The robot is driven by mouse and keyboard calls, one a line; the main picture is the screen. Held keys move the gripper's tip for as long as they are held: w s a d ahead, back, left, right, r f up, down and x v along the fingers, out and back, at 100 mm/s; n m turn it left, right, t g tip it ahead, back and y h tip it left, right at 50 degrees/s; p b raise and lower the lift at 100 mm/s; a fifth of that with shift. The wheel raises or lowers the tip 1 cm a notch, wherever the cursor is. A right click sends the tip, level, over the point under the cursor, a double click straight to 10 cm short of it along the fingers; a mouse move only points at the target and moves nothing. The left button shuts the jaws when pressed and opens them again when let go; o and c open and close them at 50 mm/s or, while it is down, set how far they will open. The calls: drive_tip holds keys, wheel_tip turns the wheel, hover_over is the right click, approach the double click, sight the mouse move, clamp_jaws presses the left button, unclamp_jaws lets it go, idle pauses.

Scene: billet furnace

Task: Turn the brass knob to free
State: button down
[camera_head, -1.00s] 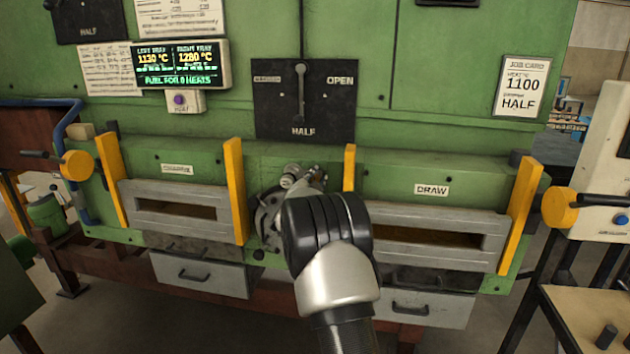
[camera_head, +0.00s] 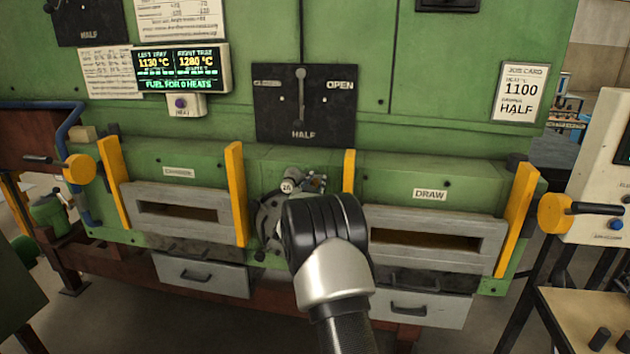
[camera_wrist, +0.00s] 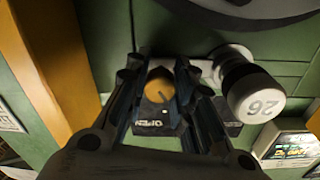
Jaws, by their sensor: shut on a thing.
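The brass knob (camera_wrist: 160,86) shows in the wrist view between the two dark fingers of my gripper (camera_wrist: 162,80). A dark pointer line runs across its face. The fingers are shut on the knob, one on each side. In the head view my gripper (camera_head: 316,182) is at the middle of the green furnace front, mostly hidden behind my black wrist. The knob is hidden there. A pale round fitting marked 26 (camera_wrist: 262,96) stands beside the fingers; it also shows in the head view (camera_head: 288,186). I cannot read a free mark at the knob.
The black damper plate (camera_head: 335,105) above has its lever upright at HALF. Yellow uprights (camera_head: 236,190) flank the charge opening (camera_head: 180,208) and the draw opening (camera_head: 430,240). A display (camera_head: 182,68) is at upper left. A job card (camera_head: 520,88) reads 1100, HALF.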

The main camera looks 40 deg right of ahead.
drive_tip(key=n+p, duration=0.2)
drive_tip(key=n, duration=0.4)
drive_tip(key=shift+n, duration=0.3)
drive_tip(key=n+p, duration=0.1)
drive_tip(key=n, duration=0.2)
drive_tip(key=n+p, duration=0.1)
drive_tip(key=n, duration=0.2)
drive_tip(key=shift+t+y, duration=0.3)
drive_tip(key=shift+t, duration=0.1)
drive_tip(key=shift+n, duration=0.4)
drive_tip(key=c, duration=1.3)
unclamp_jaws()
drive_tip(key=shift+c, duration=0.2)
drive_tip(key=shift+s, duration=0.15)
drive_tip(key=v, duration=1.1)
drive_tip(key=shift+s+a, duration=0.25)
drive_tip(key=shift+a, duration=0.1)
drive_tip(key=shift+f, duration=0.1)
